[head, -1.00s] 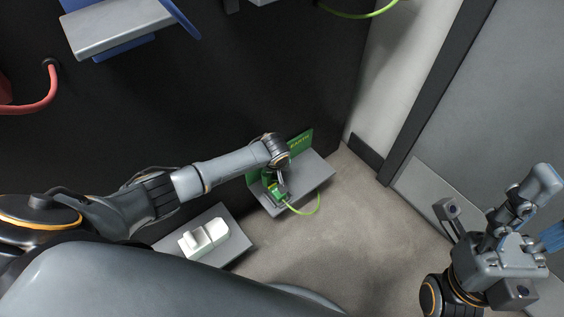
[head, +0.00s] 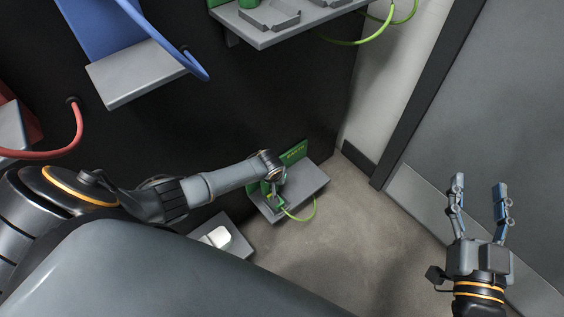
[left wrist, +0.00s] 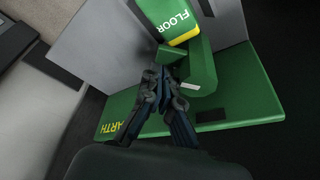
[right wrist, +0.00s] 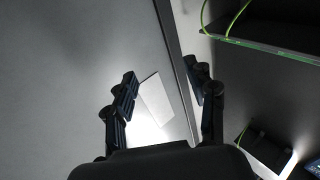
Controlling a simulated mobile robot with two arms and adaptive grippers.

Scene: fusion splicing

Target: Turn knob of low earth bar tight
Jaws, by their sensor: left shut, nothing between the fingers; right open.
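The low earth bar is a green assembly on a small grey shelf (head: 308,188) near the floor, with a green back plate (head: 294,152). In the left wrist view the green plate (left wrist: 235,100) carries lettering ending in "ARTH". A green block with a yellow band reads "FLOOR" (left wrist: 178,20). A rounded green part with a white mark, seemingly the knob (left wrist: 203,68), is beside the fingertips. My left gripper (left wrist: 160,82) is shut, with its tips close to this part; I cannot tell if they touch. My right gripper (head: 480,184) is open and empty, far to the right.
A green-yellow cable (head: 313,210) loops from the low bar. A higher shelf (head: 270,38) with green cables, a blue bracket with a grey shelf (head: 140,80) and a red cable (head: 78,125) are above. A white object (head: 217,237) sits on another low shelf. Floor (head: 350,235) is clear.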

